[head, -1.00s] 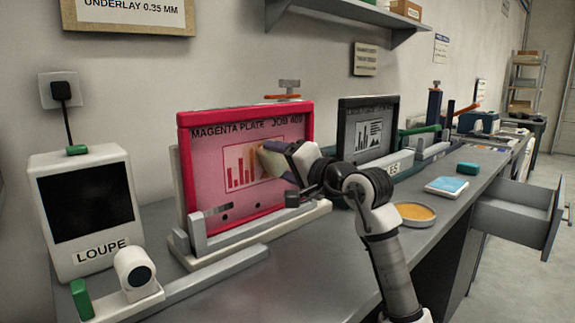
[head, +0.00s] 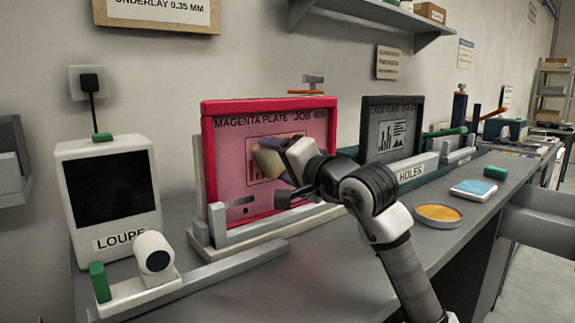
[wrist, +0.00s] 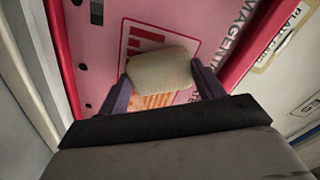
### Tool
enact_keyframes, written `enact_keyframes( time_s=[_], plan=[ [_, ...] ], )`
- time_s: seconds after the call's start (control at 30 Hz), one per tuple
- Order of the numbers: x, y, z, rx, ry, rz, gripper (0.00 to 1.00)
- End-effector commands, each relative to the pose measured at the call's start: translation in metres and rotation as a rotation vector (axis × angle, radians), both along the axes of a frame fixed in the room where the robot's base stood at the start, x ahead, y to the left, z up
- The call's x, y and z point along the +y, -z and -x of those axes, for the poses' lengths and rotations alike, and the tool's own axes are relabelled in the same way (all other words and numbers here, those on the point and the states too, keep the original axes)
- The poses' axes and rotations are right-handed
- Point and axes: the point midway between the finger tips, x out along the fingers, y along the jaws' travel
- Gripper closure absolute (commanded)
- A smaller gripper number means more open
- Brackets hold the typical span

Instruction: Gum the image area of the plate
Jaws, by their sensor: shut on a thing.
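The magenta plate (head: 226,180), labelled "MAGENTA PLATE JOB 409", stands upright in a red frame on the bench. Its image area (head: 250,170) carries a printed bar chart and is partly hidden by my gripper and the pad. My gripper (head: 287,158) is shut on a pale tan sponge pad (head: 267,160), held at the chart. The wrist view shows the pad (wrist: 160,68) between both fingers, over the chart, with an orange-tinted patch (wrist: 155,101) beside it. Whether the pad touches the plate is hard to tell. A round dish (head: 438,213) with amber contents sits at right.
A dark-framed plate (head: 375,140) stands behind and right of my arm. The loupe unit (head: 110,195) is on the left, with a white cylinder on a rail (head: 153,250) in front.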

Motion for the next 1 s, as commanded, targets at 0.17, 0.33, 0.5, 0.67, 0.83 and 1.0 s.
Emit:
enact_keyframes(
  time_s=[0.17, 0.33, 0.5, 0.67, 0.83, 1.0],
  plan=[
    [0.005, 0.000, 0.003, -0.002, 0.000, 0.001, 0.69],
    [0.017, 0.002, 0.011, -0.002, -0.001, 0.002, 0.69],
    [0.028, 0.001, 0.018, -0.002, 0.000, 0.002, 0.69],
    [0.032, 0.000, 0.021, -0.001, -0.001, 0.001, 0.69],
    [0.032, 0.000, 0.020, 0.000, -0.001, 0.000, 0.69],
    [0.028, 0.001, 0.024, -0.001, 0.001, 0.001, 0.69]
  ],
)
